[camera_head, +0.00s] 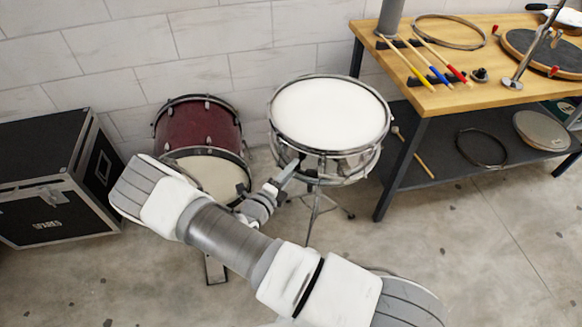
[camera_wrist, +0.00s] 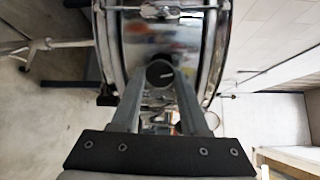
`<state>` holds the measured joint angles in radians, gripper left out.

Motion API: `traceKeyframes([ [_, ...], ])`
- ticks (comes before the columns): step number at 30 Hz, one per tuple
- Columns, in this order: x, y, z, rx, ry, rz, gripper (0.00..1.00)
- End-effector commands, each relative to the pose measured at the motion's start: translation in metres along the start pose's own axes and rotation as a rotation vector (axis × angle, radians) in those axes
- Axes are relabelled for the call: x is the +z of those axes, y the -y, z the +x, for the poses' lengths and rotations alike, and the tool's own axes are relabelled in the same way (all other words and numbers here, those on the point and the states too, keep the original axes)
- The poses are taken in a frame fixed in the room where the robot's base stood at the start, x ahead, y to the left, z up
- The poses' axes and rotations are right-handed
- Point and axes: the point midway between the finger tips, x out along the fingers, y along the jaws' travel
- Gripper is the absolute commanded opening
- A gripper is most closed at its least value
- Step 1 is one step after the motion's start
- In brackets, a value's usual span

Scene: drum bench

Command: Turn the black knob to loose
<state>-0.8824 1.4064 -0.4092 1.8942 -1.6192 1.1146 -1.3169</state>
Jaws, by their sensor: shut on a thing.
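A chrome snare drum (camera_head: 345,165) with a white head (camera_head: 331,113) stands on a stand in the middle of the head view. Its shiny shell (camera_wrist: 135,45) fills the upper middle of the wrist view. The black knob (camera_wrist: 159,72) is a round dark cap with a small light mark, in front of the shell. My gripper (camera_wrist: 160,80) is shut on the knob, with one finger on each side. In the head view my gripper (camera_head: 292,168) reaches the front left of the drum, and the knob is too small to make out there.
A dark red drum (camera_head: 198,125) stands left of the snare. A black case (camera_head: 50,190) is at the far left. A wooden bench (camera_head: 450,97) with drumsticks, a hoop and other parts is at the right. The floor in front of the bench is clear.

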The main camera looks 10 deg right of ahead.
Motion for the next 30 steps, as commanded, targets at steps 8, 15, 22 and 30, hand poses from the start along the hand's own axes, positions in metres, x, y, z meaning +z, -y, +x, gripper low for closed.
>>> traceKeyframes([
  [8,0.0004,0.0001,-0.0011,0.003,-0.014,-0.264,0.0],
  [15,0.0005,-0.0004,-0.001,0.004,-0.026,-0.491,0.0],
  [22,0.0012,-0.0006,-0.001,0.004,-0.038,-0.709,0.0],
  [30,0.0012,-0.0009,-0.001,0.004,-0.053,-0.962,0.0],
])
